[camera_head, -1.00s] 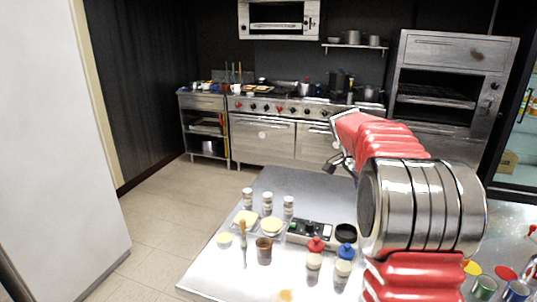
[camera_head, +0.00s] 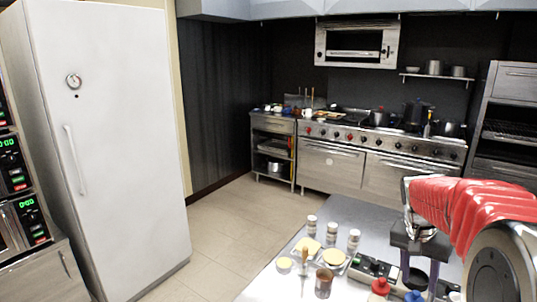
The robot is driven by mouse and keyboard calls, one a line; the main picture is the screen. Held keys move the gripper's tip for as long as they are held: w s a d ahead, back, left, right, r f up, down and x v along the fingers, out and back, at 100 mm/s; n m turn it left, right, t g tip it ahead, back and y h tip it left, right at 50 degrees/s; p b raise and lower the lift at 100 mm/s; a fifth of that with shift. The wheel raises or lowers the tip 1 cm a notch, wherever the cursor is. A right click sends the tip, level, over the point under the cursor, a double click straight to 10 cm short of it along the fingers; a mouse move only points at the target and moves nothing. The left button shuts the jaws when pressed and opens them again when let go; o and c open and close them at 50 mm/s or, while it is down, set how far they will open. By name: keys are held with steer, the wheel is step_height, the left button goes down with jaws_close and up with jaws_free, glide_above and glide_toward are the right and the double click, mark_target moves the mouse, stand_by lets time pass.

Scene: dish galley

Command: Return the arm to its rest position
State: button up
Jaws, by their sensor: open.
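My gripper (camera_head: 419,280) hangs at the right of the head view, at the end of my red-and-silver arm. Its two dark fingers point down and stand apart, open, with nothing seen between them. It appears in front of the steel table (camera_head: 362,215), near the scale with red and green buttons. I cannot tell its exact height above the table. The rest of my arm runs out of the picture at the right edge.
Shakers (camera_head: 332,232), a brown cup (camera_head: 324,282), a red-capped bottle (camera_head: 380,287) and a blue-capped bottle (camera_head: 413,296) stand on the table. A white fridge (camera_head: 110,130) is at left, a stove (camera_head: 385,150) behind. The floor between is clear.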

steer(key=s+a+r+n+t+y, duration=0.1)
steer(key=s+a+n, duration=0.3)
steer(key=s+a, duration=0.6)
steer(key=s+a+r+n+t+y, duration=0.1)
steer(key=s+a+r+n+t, duration=0.2)
steer(key=s+a, duration=0.7)
steer(key=shift+s+a+n+t+y, duration=0.3)
steer(key=shift+a+n+t, duration=0.3)
steer(key=shift+a+n, duration=0.35)
steer(key=shift+r, duration=0.1)
